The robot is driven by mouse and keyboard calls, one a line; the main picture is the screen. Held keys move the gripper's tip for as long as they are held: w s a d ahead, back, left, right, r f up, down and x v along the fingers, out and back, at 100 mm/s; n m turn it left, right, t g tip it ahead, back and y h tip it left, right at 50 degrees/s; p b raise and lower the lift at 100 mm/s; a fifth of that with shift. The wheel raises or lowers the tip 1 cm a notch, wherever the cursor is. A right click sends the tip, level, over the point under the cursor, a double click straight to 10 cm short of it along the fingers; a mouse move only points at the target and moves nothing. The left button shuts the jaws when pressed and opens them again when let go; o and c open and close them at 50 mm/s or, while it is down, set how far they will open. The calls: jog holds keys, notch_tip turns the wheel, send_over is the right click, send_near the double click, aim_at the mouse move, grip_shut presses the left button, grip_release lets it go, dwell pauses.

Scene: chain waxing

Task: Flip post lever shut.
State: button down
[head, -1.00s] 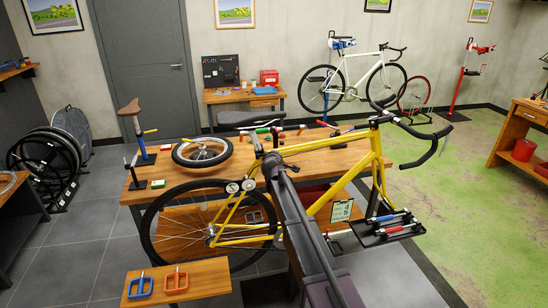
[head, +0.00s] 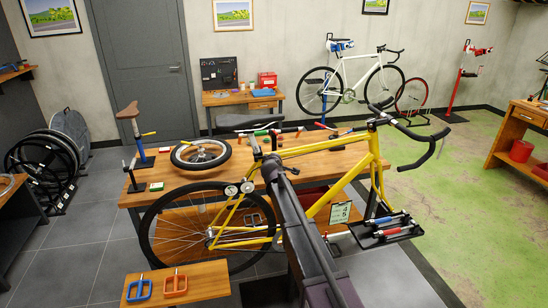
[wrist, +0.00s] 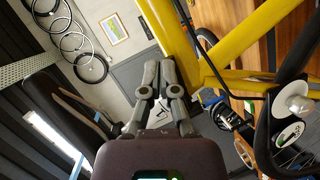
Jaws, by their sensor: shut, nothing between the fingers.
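The yellow bike (head: 352,165) stands along the front of the wooden table. Its frame tubes (wrist: 238,48) fill the upper right of the wrist view. My gripper (wrist: 160,68) is shut and empty beside the yellow tubes. In the head view my dark arm reaches up to the rear of the bike frame, and I cannot make out the fingertips there. A blue post (head: 139,148) with a brown saddle stands at the table's left, with a yellow lever (head: 148,134) sticking out to its right. I cannot tell for sure which lever is the post lever.
A small wheel (head: 201,154) lies on the table (head: 172,182). A black tool tray (head: 388,232) stands at the bike's front right. A low wooden board (head: 206,283) holds a blue and an orange clamp.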

jog(key=s+d+r+p, duration=0.3)
jog(key=s+d, duration=0.3)
jog(key=d, duration=0.3)
jog(key=shift+s+d+r+p, duration=0.3)
jog(key=shift+s+r+p, duration=0.1)
jog(key=shift+r, duration=0.25)
jog(key=s+d+f+m+g+h+b, duration=0.1)
jog(key=s+d+f+m+g+b, duration=0.2)
jog(key=s+d+f, duration=0.4)
jog(key=s+d+f+m+g+h+b, duration=0.1)
jog(key=s+d+f+m+g, duration=0.4)
jog(key=s, duration=0.4)
jog(key=s+d+f+m+g+y+b, duration=0.1)
jog(key=s+f+m+g, duration=0.2)
jog(key=s, duration=0.8)
jog(key=s+d+f+m+g+b, duration=0.2)
jog(key=s+f, duration=0.3)
jog(key=s, duration=0.6)
jog(key=shift+s+f+m+g+y, duration=0.2)
jog(key=shift+m+g+y, duration=0.2)
jog(key=shift+m+g, duration=0.45)
